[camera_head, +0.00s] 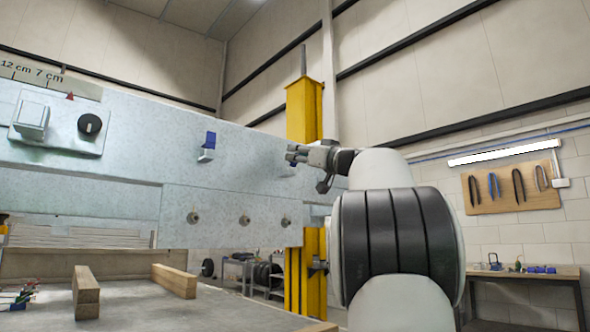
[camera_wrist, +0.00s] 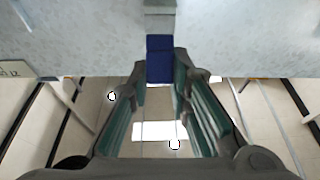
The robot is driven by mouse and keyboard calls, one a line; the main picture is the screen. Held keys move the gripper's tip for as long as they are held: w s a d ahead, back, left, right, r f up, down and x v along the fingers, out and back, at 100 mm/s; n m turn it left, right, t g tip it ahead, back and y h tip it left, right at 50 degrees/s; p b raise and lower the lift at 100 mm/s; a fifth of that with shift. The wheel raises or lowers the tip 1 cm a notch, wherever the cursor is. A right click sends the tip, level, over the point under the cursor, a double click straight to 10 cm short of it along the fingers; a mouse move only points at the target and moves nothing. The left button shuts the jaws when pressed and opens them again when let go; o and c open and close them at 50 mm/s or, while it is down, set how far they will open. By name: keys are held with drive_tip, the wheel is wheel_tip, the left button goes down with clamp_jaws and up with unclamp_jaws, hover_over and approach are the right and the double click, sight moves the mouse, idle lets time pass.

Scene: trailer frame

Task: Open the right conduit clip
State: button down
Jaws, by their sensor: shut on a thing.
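The right conduit clip is on the grey metal frame rail (camera_head: 235,170), mostly hidden by my gripper (camera_head: 297,154) in the head view. Its blue tab (camera_wrist: 160,58) shows clearly in the wrist view, between the two fingertips of my gripper (camera_wrist: 160,78). The gripper is shut on this tab. A grey part of the clip (camera_wrist: 160,10) shows above the tab. The left conduit clip (camera_head: 208,146) has a blue upper part standing up over a light grey body. My gripper is to the right of it and apart from it.
A grey box with a black knob (camera_head: 90,124) sits on the rail at left. A lower plate with several bolts (camera_head: 245,220) hangs below the clips. A yellow column (camera_head: 304,110) stands behind my gripper. Wooden blocks (camera_head: 86,292) lie on the surface below.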

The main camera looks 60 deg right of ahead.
drive_tip(key=shift+s+f+t+b, duration=0.1)
drive_tip(key=shift+t+b, duration=0.3)
drive_tip(key=shift+b, duration=0.85)
drive_tip(key=c, duration=1.5)
unclamp_jaws()
drive_tip(key=shift+o, duration=0.2)
drive_tip(key=v, duration=1.2)
